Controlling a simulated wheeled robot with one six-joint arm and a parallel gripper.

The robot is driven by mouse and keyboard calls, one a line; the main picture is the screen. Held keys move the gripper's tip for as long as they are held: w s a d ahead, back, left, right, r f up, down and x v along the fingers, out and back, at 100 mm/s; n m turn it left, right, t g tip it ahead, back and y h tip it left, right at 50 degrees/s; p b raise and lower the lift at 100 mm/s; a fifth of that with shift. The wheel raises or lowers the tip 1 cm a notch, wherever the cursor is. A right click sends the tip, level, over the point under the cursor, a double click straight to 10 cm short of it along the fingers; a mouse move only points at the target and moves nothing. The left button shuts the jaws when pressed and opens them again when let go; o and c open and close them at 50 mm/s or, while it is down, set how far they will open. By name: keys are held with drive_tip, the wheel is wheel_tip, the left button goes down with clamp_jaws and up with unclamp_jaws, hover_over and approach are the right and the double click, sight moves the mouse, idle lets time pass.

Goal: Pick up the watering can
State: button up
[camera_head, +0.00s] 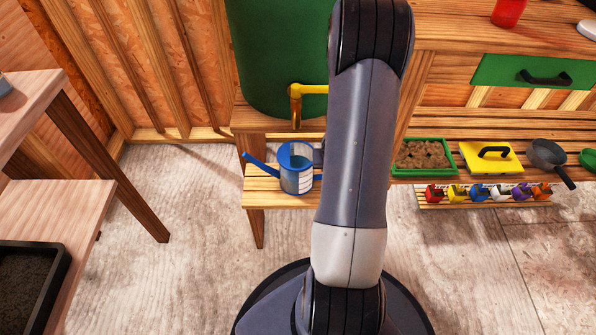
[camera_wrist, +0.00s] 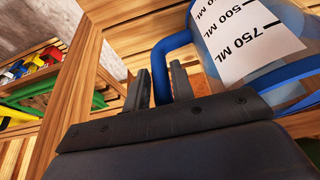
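The watering can (camera_head: 297,170) is a clear body with blue rim, spout and handle and a white measuring label. It stands upright on a low wooden step in the head view, its spout pointing left. In the wrist view its labelled body (camera_wrist: 250,35) fills the upper right. My gripper (camera_wrist: 160,85) is at the can's blue handle (camera_wrist: 172,44). The handle runs down between the two dark fingers and fills the narrow gap between them, so they look closed on it. In the head view my arm hides the gripper and part of the handle.
A green barrel with a yellow tap (camera_head: 296,92) stands just above and behind the can. To the right, a shelf holds a green soil tray (camera_head: 424,156), a yellow tray (camera_head: 490,158), a dark pan (camera_head: 548,155) and several coloured small items.

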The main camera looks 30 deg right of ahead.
drive_tip(key=shift+w+d+f, duration=0.1)
drive_tip(key=shift+f, duration=0.2)
drive_tip(key=shift+r, duration=0.1)
drive_tip(key=shift+c, duration=0.3)
clamp_jaws()
